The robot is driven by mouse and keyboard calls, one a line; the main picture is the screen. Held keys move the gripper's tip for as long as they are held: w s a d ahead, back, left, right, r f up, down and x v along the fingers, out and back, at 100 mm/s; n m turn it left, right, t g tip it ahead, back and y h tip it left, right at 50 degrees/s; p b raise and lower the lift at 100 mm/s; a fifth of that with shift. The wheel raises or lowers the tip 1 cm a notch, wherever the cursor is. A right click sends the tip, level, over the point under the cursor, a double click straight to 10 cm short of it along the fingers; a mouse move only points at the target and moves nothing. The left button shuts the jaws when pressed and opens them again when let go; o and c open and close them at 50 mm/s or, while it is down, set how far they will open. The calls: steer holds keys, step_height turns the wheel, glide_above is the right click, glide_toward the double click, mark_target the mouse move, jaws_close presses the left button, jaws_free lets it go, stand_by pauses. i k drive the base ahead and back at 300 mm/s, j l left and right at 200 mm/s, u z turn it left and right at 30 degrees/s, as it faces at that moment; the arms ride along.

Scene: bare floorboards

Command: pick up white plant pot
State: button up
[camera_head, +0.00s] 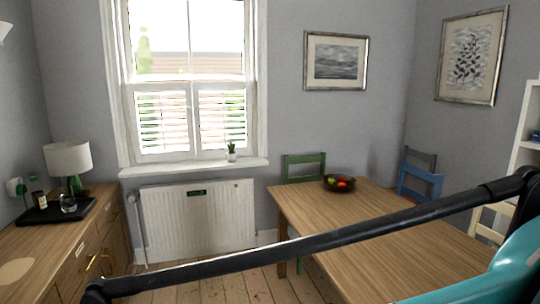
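A small white plant pot (232,157) with a green plant in it stands upright on the white window sill (190,168), toward its right end. It is small in the view and looks unobstructed. My gripper is not visible in the head view. A dark arm link of mine crosses the lower part of the picture, and a teal part of my body shows at the lower right, both well in front of the sill.
A radiator (198,220) hangs below the sill. A wooden table (390,240) with a fruit bowl (338,188) stands right, with chairs around it. A sideboard (60,250) with a lamp (68,160) and a tray (52,211) is left. Floorboards show between them.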

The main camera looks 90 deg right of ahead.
mark_target(231, 155)
steer(key=z, duration=2.75)
steer(key=i+j+z, duration=0.2)
steer(key=i+j, duration=0.3)
steer(key=i, duration=0.25)
steer(key=i+j+z, duration=0.15)
steer(key=i+j, duration=0.5)
